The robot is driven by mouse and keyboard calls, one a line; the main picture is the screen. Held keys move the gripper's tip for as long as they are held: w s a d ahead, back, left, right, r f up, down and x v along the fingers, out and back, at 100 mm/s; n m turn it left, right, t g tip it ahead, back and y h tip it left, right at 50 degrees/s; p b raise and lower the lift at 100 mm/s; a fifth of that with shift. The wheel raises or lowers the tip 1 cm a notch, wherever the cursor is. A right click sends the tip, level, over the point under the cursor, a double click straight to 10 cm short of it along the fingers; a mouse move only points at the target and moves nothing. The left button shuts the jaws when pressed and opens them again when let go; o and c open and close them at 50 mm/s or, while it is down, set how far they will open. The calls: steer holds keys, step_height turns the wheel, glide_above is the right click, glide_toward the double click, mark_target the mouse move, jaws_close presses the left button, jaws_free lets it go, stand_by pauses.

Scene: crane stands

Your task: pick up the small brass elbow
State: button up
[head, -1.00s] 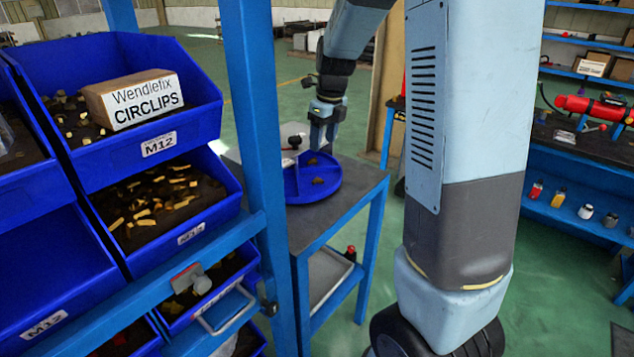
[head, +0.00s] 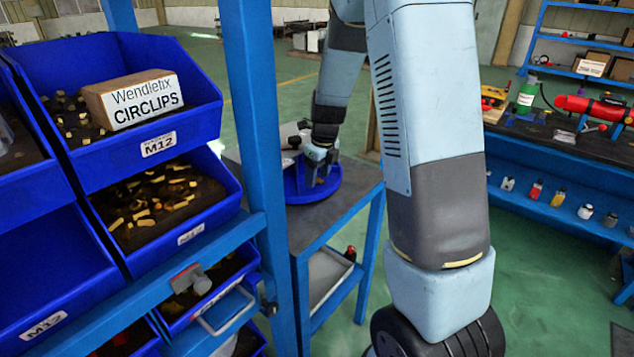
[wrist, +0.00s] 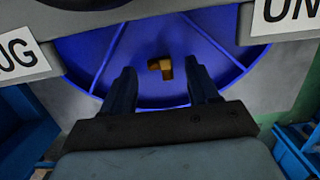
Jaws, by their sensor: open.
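The small brass elbow (wrist: 160,68) lies in a round blue divided tray (wrist: 75,55), in the wrist view just beyond and between my fingertips. My gripper (wrist: 160,82) is open, with one finger on each side of the elbow's position in the picture. I cannot tell how far above the elbow the fingertips are. In the head view my gripper (head: 320,176) is down at the blue tray (head: 300,190) on the grey table, and it hides the elbow there.
A blue rack post (head: 257,150) stands between the table (head: 350,205) and blue bins (head: 165,150) of small parts at left. White label cards (wrist: 20,52) flank the tray in the wrist view. A workbench (head: 560,150) stands at right.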

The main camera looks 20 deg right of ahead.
steer(key=shift+f, duration=0.25)
steer(key=shift+c, duration=0.2)
jaws_close()
